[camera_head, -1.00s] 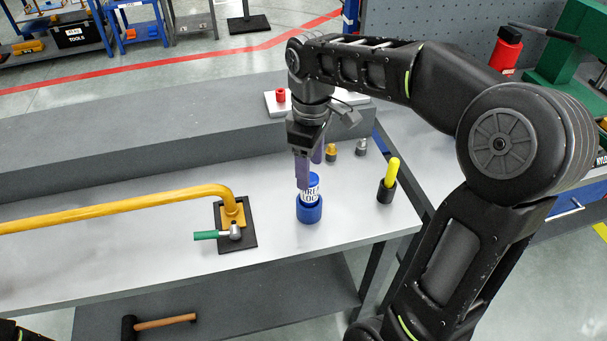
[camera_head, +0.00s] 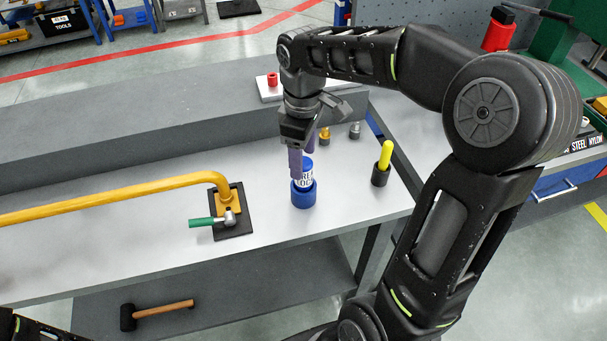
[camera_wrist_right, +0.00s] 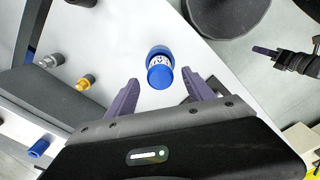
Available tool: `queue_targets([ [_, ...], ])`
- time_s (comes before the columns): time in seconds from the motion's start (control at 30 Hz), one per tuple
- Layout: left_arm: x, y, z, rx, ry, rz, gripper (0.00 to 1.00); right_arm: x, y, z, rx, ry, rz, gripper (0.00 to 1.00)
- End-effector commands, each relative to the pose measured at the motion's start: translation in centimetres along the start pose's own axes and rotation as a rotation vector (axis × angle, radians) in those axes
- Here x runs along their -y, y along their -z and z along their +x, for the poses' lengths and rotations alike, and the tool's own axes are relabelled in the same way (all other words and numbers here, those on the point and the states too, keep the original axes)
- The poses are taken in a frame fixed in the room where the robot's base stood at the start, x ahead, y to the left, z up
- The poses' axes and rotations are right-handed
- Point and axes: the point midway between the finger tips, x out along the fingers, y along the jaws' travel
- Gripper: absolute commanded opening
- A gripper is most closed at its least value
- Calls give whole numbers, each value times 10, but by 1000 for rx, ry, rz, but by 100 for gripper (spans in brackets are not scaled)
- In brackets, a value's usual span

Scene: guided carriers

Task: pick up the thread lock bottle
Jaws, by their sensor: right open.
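The thread lock bottle (camera_head: 304,180) has a blue cap and a white label with dark letters. It stands upright in a round blue holder (camera_head: 303,198) on the grey bench. My right gripper (camera_head: 303,162) is open, pointing down at the bottle's top, one purple finger partly in front of it. In the right wrist view, the bottle (camera_wrist_right: 160,72) shows between the two spread fingers (camera_wrist_right: 160,80), with gaps on both sides. A black arm end with a purplish tip, seemingly my left gripper (camera_wrist_right: 268,51), shows at the upper right; its jaws are unclear.
A yellow-handled tool (camera_head: 382,165) in a dark holder stands right of the bottle. A green-handled tool (camera_head: 207,221) lies by a yellow bar (camera_head: 120,195) to the left. Small gold (camera_head: 324,135) and grey (camera_head: 354,131) pieces stand behind. A raised grey ledge (camera_head: 140,135) runs along the back.

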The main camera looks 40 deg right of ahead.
Motion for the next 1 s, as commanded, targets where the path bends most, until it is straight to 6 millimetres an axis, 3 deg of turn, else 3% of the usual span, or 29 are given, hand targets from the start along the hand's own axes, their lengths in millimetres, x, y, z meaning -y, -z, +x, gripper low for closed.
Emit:
queue_targets([
  [0.17,-1,0,-3,1,1,0,0,1,0,7,2,2,0,61],
  [0.5,-3,-2,-11,3,4,-3,0,1,-1,50,0,0,0,61],
  [1.0,-3,-2,-11,4,4,-3,0,0,-1,52,-1,-2,0,61],
])
